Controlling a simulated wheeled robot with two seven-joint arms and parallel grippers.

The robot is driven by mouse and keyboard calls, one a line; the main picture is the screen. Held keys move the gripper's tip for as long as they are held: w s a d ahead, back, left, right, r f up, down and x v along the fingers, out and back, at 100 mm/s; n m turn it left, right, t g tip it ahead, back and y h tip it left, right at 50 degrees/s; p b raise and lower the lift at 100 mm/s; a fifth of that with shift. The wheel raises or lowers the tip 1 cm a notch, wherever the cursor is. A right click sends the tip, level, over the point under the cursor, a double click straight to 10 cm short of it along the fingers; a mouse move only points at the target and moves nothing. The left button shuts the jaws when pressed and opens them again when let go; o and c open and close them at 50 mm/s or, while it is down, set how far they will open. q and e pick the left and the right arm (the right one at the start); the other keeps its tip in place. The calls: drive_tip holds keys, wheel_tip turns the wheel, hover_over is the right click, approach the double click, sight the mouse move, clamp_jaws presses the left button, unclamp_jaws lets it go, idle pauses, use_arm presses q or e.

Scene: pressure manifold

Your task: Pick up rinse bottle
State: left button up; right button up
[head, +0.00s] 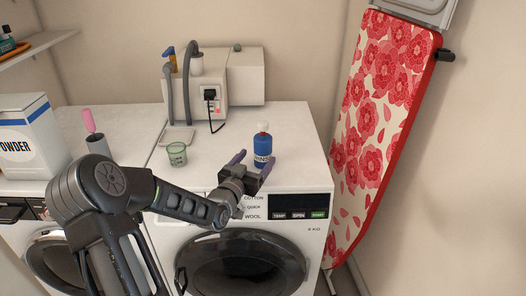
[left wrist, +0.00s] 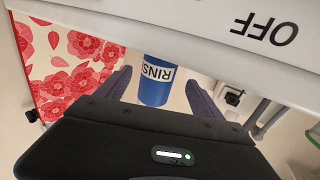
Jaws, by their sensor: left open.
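The rinse bottle (head: 262,148) is blue with a white cap and a pale label, and stands upright on the white top of the washing machine (head: 210,165), near its front right. My left gripper (head: 252,164) is at the front edge of that top, with its purple fingers spread and pointing toward the bottle. In the left wrist view the bottle (left wrist: 157,80) appears upside down between the two fingers (left wrist: 160,92), its label partly legible as RINS. Nothing is in the grip. Whether a finger touches the bottle I cannot tell. My right gripper is not in view.
A green measuring cup (head: 177,154) stands left of the bottle. A beige device with grey hoses (head: 207,95) stands behind. A powder box (head: 30,135) and a pink-handled item (head: 93,135) are at left. A floral ironing board (head: 385,110) leans at right.

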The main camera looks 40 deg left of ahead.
sight(259, 157)
use_arm(q)
drive_tip(key=x, duration=0.5)
drive_tip(key=shift+w+d+p, duration=0.15)
drive_tip(key=shift+p, duration=0.25)
drive_tip(key=c, duration=1.6)
